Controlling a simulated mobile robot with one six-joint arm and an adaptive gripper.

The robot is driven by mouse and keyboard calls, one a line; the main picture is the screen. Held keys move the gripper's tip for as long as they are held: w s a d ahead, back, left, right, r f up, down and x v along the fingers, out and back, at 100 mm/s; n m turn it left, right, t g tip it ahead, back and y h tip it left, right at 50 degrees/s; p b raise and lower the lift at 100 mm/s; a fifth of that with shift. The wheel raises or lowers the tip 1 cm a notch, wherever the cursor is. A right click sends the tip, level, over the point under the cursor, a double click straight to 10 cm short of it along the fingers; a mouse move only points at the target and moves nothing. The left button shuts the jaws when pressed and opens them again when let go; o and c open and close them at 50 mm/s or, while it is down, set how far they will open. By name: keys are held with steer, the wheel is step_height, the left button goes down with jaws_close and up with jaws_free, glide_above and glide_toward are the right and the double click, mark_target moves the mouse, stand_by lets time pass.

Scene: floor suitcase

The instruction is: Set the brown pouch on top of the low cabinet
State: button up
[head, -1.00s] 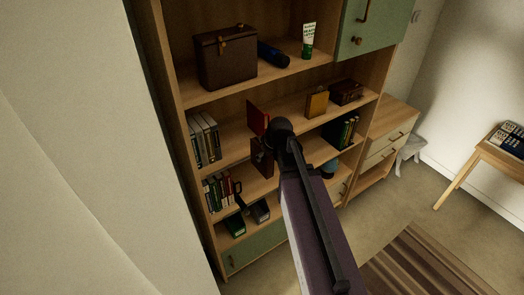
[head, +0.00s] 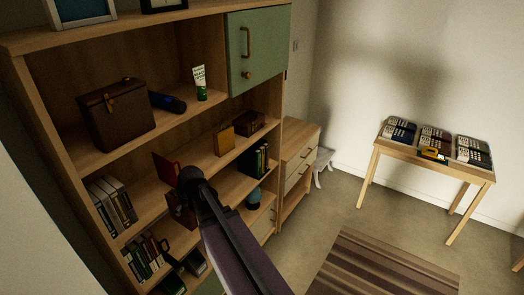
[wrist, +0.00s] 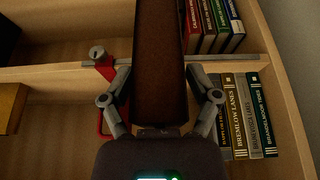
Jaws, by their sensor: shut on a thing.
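My gripper (wrist: 160,108) is shut on the brown pouch (wrist: 159,60), a dark brown upright slab between its two fingers in the wrist view. In the head view my arm hides most of the gripper, and a dark brown patch of the pouch (head: 179,211) shows just left of the arm's end, in front of the bookcase. The low cabinet (head: 298,153) stands right of the bookcase in the head view. It is light wood with pale drawer fronts, and its visible top looks bare.
The tall bookcase (head: 140,154) holds books (head: 112,204), a brown box (head: 116,114), a white-green tube (head: 200,83) and a red object (head: 165,167) near my arm. A grey stool (head: 322,165) stands beyond the cabinet. A side table (head: 440,172) and striped rug (head: 385,268) lie right.

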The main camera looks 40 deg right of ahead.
step_height(320, 180, down, 17)
steer(key=b, duration=1.6)
steer(key=shift+s, duration=0.15)
